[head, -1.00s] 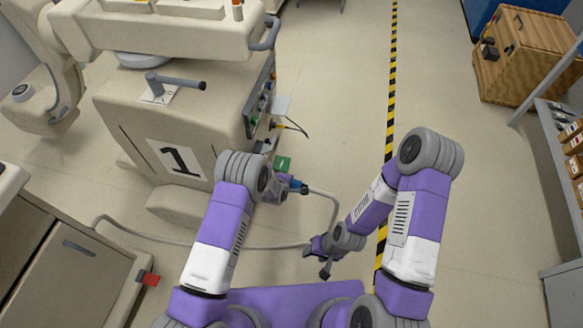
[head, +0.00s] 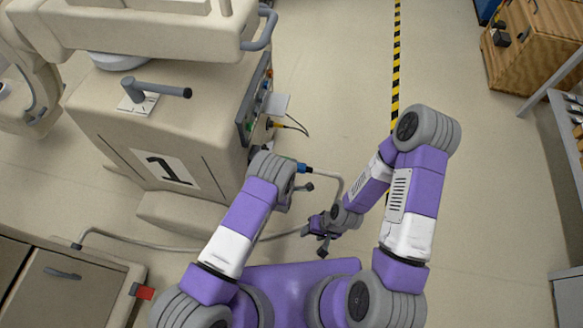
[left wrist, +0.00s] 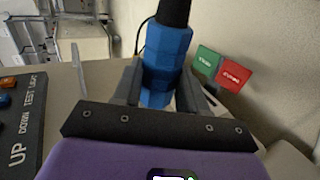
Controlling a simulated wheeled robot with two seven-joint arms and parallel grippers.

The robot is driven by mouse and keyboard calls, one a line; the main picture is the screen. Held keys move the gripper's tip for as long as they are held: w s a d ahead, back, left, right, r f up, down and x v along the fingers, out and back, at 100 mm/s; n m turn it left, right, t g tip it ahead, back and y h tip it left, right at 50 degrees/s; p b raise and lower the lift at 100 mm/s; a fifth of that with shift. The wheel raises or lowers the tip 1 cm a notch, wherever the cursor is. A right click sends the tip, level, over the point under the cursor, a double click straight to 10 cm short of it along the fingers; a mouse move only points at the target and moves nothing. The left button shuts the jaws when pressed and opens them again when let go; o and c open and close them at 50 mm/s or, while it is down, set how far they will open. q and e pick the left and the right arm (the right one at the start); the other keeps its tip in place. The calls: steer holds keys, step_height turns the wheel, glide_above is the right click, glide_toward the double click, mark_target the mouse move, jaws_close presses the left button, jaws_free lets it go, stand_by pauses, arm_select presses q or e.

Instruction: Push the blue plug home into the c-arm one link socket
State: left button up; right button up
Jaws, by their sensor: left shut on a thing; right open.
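The blue plug (left wrist: 166,62) sits between the fingers of my left gripper (left wrist: 165,95) in the left wrist view, with a black end at the top. My left gripper is shut on it. In the head view the blue plug (head: 305,169) shows just right of my left wrist, with a grey cable running from it. The c-arm cart (head: 170,130), marked 1, stands left of it, with a socket panel (head: 256,103) on its right side. The target socket cannot be made out. My right gripper (head: 321,238) is open and empty, low above the floor.
The grey cable (head: 185,249) runs along the floor to the cabinet (head: 70,275) at lower left. A green and red tag (left wrist: 221,69) is close right of the plug. A wooden crate (head: 530,45) and shelf (head: 565,150) stand at right.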

arm_select(q)
steer(key=shift+w+a, duration=0.3)
steer(key=shift+a, duration=0.6)
steer(key=shift+w+a, duration=0.35)
steer(key=shift+a, duration=0.6)
steer(key=shift+w+a, duration=0.3)
steer(key=shift+a, duration=0.6)
steer(key=shift+w+a+r, duration=0.1)
steer(key=shift+w+a, duration=0.1)
steer(key=shift+a, duration=0.45)
steer(key=shift+w+a+f, duration=0.1)
steer(key=shift+w+a, duration=0.15)
steer(key=shift+a, duration=0.45)
steer(key=shift+w+a+r, duration=0.1)
steer(key=shift+w+a, duration=0.1)
steer(key=shift+a, duration=0.45)
steer(key=o, duration=1.3)
steer(key=p+v, duration=0.3)
steer(key=v, duration=0.4)
steer(key=shift+s, duration=0.3)
steer(key=shift+a, duration=0.1)
